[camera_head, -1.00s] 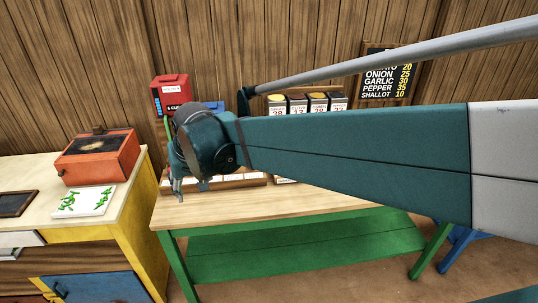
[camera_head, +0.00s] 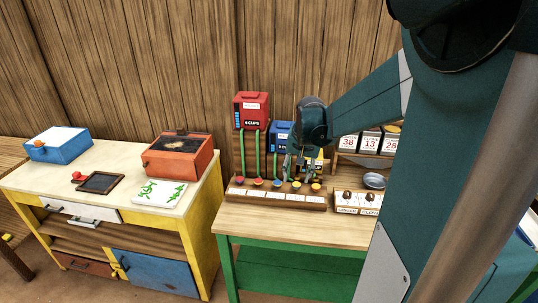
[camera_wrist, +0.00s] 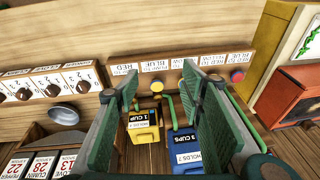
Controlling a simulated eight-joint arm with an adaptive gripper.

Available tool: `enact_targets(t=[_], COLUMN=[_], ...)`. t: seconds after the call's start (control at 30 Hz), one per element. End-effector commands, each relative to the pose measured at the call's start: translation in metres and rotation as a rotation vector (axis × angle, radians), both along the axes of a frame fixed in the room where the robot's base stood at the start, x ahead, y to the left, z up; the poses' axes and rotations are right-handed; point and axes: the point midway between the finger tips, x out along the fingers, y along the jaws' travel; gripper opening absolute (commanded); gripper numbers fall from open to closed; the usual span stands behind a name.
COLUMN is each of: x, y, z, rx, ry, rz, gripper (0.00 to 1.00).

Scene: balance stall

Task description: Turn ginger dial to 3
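A row of dark round dials with white number plates runs along the wooden panel (camera_wrist: 40,82) at the left of the wrist view. Two dials (camera_head: 347,195) show in the head view, right of the button strip; my arm covers the others.
A strip with coloured buttons (camera_head: 275,199) lies in front of red (camera_head: 252,110) and blue (camera_head: 281,133) cup-marked containers. A yellow container (camera_wrist: 144,125) stands below my fingers. A metal bowl (camera_head: 374,181) sits behind the dials. The table front (camera_head: 290,228) is clear.

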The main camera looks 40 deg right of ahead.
Motion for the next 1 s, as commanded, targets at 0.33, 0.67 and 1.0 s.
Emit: enact_targets(t=[0.33, 0.67, 1.0], x=[-0.006, -0.025, -0.057], y=[-0.085, -0.163, -0.236], z=[-0.019, -0.048, -0.083], rx=[0.055, 0.109, 0.166], ry=[0.042, 0.08, 0.113], rz=[-0.151, -0.289, -0.426], gripper=[0.39, 0.39, 0.39])
